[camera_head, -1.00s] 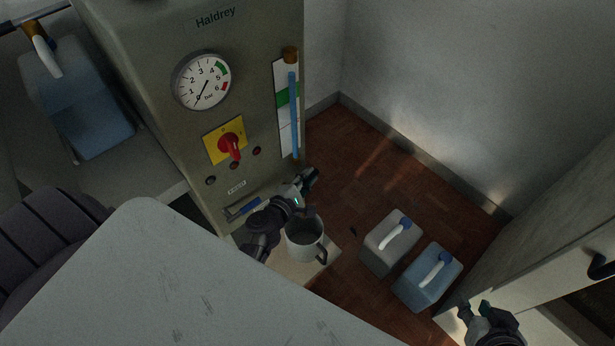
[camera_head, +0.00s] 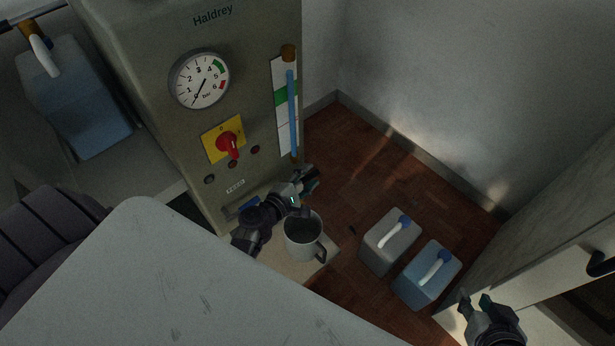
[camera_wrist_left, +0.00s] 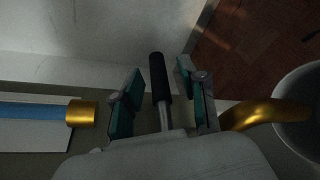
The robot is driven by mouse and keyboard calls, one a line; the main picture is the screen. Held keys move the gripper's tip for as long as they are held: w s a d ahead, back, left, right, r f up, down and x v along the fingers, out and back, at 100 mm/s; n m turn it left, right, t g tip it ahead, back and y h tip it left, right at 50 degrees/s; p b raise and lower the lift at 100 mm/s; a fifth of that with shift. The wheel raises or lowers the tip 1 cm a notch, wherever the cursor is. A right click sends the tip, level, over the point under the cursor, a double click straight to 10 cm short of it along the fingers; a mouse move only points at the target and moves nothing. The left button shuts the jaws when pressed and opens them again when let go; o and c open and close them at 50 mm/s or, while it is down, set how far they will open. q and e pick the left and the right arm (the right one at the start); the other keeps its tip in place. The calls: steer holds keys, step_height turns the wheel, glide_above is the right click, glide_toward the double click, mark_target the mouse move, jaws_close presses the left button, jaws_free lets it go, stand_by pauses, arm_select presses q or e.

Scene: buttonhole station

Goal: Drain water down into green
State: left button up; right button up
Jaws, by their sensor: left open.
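The sight glass (camera_head: 292,120) on the boiler front shows a blue water column whose top stands above the green band (camera_head: 281,95). My left gripper (camera_head: 312,180) is below the glass, beside the boiler. In the left wrist view its fingers (camera_wrist_left: 160,72) are open on either side of a black-handled lever (camera_wrist_left: 158,78), with gaps visible. A brass spout (camera_wrist_left: 258,112) curves toward the mug (camera_wrist_left: 303,124). The grey mug (camera_head: 303,240) stands upright below that gripper; its inside looks dark. My right gripper (camera_head: 475,300) is open and empty at lower right.
The pressure gauge (camera_head: 199,80) needle is near 0. A red switch (camera_head: 229,143) sits on a yellow plate. Two canisters, grey (camera_head: 385,246) and blue (camera_head: 425,282), stand on the floor. A large blue canister (camera_head: 80,105) is at left. A pale worktop (camera_head: 170,280) fills the foreground.

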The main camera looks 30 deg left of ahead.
arm_select(q)
steer(key=v, duration=1.2)
